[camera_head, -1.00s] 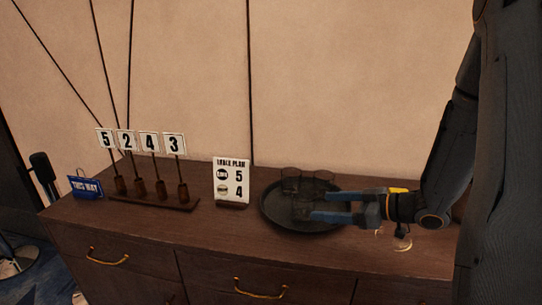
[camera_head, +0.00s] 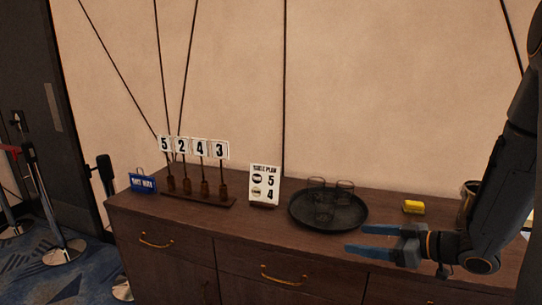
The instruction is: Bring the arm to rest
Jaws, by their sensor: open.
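My gripper (camera_head: 365,240) is at the lower right of the head view, with its blue fingers apart and nothing between them. It is in front of the dark round tray (camera_head: 355,222) and seems clear of it. My arm comes in from the right edge, bent at the elbow.
The tray is on a dark wooden sideboard (camera_head: 240,222). To its left are a "table plan" card (camera_head: 264,184), a rack of number cards (camera_head: 198,186) and a blue sign (camera_head: 142,183). A yellow block (camera_head: 413,207) lies right of the tray. Barrier posts (camera_head: 50,205) stand at the left.

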